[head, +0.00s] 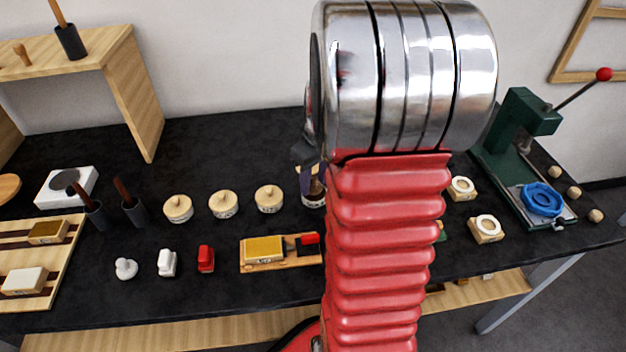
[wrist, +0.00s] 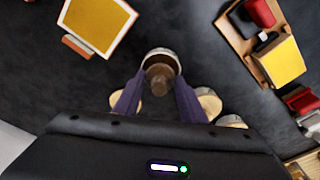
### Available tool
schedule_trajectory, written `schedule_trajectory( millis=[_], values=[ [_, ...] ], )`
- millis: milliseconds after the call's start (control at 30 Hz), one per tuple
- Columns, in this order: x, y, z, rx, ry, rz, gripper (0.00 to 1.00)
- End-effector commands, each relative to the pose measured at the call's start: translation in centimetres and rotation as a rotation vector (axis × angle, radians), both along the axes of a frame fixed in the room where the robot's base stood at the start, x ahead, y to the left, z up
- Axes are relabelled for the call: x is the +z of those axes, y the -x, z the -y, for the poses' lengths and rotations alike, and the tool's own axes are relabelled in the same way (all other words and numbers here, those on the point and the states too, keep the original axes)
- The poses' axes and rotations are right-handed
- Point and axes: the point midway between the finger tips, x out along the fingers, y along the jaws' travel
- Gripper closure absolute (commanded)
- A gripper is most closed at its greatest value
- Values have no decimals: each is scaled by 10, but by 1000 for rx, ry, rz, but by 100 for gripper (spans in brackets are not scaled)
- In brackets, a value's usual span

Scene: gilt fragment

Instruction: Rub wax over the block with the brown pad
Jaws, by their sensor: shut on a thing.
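My gripper (head: 311,172) is mostly hidden by my arm in the head view. In the wrist view its purple fingers (wrist: 158,98) are shut on a brown pad (wrist: 158,78). The pad is over or in the mouth of a round pale jar (wrist: 164,54); I cannot tell if it touches the contents. The jar also shows in the head view (head: 314,202). A gold-topped block (head: 264,249) lies on a wooden board (head: 283,266), nearer the front edge than the jar. The block is also at the right of the wrist view (wrist: 284,62).
A red-topped piece (head: 308,241) sits beside the block on the board. Lidded jars (head: 223,204) stand left of my gripper, with white and red pieces (head: 206,258) before them. A gold panel (wrist: 100,22) lies at the wrist view's upper left. A green press (head: 520,140) stands far right.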

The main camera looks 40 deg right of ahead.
Motion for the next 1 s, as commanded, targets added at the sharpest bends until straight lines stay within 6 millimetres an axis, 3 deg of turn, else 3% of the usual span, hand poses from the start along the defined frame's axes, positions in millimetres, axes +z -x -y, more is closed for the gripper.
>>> schedule_trajectory(
  millis=[1000],
  values=[
    [-7, 0, 0, -1, 0, 0, 81]
  ],
)
